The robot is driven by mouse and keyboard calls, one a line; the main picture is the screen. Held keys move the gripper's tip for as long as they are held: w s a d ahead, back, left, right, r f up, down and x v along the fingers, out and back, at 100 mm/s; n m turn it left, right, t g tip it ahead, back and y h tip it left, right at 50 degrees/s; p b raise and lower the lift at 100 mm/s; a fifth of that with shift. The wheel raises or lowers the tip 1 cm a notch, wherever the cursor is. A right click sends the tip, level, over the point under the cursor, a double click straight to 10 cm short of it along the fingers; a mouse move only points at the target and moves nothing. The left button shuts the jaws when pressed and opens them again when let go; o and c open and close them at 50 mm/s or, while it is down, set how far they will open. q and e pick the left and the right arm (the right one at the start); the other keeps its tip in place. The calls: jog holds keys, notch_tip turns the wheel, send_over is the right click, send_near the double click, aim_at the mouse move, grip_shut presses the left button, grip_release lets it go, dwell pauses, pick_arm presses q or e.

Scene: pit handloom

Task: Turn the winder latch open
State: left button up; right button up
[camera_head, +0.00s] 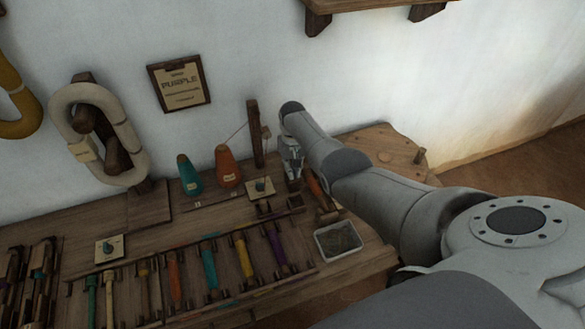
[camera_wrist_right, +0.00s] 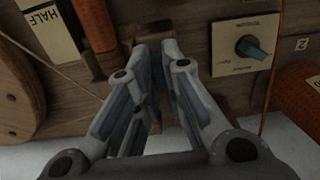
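My right gripper (camera_head: 292,172) points down at the bench beside an upright wooden post (camera_head: 255,135). In the right wrist view its two fingers (camera_wrist_right: 155,50) converge to a narrow gap. A dark brown wooden piece (camera_wrist_right: 150,22) shows between and beyond the tips; whether they touch it is unclear. I cannot tell for sure whether this piece is the winder latch. A pale plate with a teal knob (camera_wrist_right: 252,47) lies right of the fingers; it also shows in the head view (camera_head: 260,188). My left gripper is out of view.
Teal (camera_head: 189,176) and orange (camera_head: 227,166) yarn cones stand left of the post. A metal tray (camera_head: 338,240) sits at the bench's front right. Coloured bobbins (camera_head: 209,268) lie in a rack. A thread runs to the post. A round wooden top (camera_head: 385,140) is behind my arm.

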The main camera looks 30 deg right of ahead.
jog(key=o, duration=0.4)
notch_tip(320, 180, up, 12)
dwell(0.7)
jog(key=shift+f, duration=0.1)
dwell(0.4)
